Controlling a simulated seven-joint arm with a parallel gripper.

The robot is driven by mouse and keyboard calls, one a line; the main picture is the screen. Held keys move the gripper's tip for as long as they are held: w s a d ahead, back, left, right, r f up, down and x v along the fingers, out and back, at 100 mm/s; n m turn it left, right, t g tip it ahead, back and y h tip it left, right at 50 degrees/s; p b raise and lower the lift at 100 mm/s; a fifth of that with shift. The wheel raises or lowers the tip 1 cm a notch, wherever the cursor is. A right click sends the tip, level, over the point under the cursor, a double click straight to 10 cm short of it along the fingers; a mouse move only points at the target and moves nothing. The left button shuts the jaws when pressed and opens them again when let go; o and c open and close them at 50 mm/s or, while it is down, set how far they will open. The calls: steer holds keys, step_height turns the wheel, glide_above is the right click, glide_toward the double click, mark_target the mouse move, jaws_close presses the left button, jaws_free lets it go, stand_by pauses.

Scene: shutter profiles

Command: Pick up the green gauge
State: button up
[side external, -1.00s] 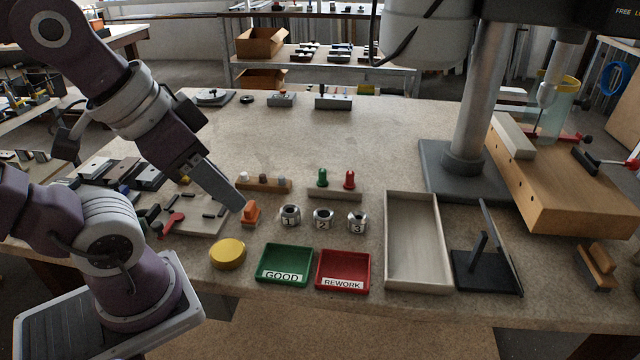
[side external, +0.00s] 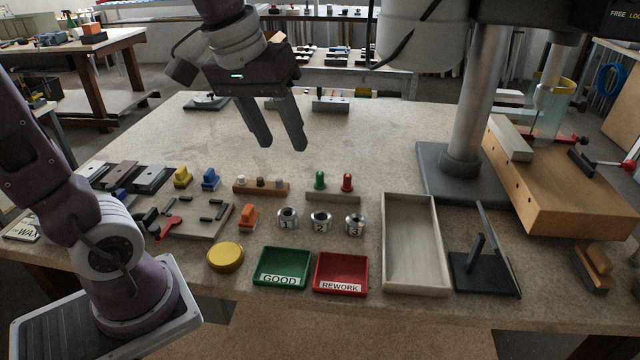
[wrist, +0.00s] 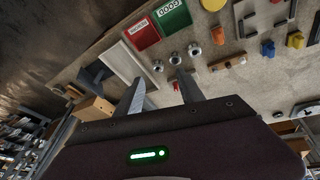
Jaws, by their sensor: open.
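The green gauge (side external: 320,180) stands upright in a small wooden stand (side external: 333,197), beside a red gauge (side external: 347,182) on its right in the side view. My gripper (side external: 283,147) is open and empty. It hangs above the table, behind and to the left of the green gauge in the side view, clearly apart from it. In the wrist view my two fingers (wrist: 161,92) are spread. The green gauge cannot be made out there, and a finger may hide it.
Three numbered metal nuts (side external: 321,221) stand in front of the stand. The green GOOD tray (side external: 282,266), red REWORK tray (side external: 341,272) and long tray (side external: 436,262) are nearer the front. A metal column (side external: 472,105) rises at the right. The table's middle is clear.

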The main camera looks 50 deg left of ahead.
steer(key=w+a+f+n+g, duration=0.1)
steer(key=w+a+f+n, duration=0.15)
steer(key=w, duration=0.35)
steer(key=w+a+f+n+g, duration=0.1)
steer(key=w+a+f+n, duration=0.1)
steer(key=w+a+n, duration=0.3)
steer(key=n+g, duration=0.2)
steer(key=n, duration=0.3)
glide_above(320, 173)
steer(key=f, duration=1.3)
steer(key=shift+s+d, duration=0.1)
steer(key=shift+d, duration=0.2)
steer(key=f, duration=0.7)
steer(key=shift+a+f, duration=0.35)
jaws_close()
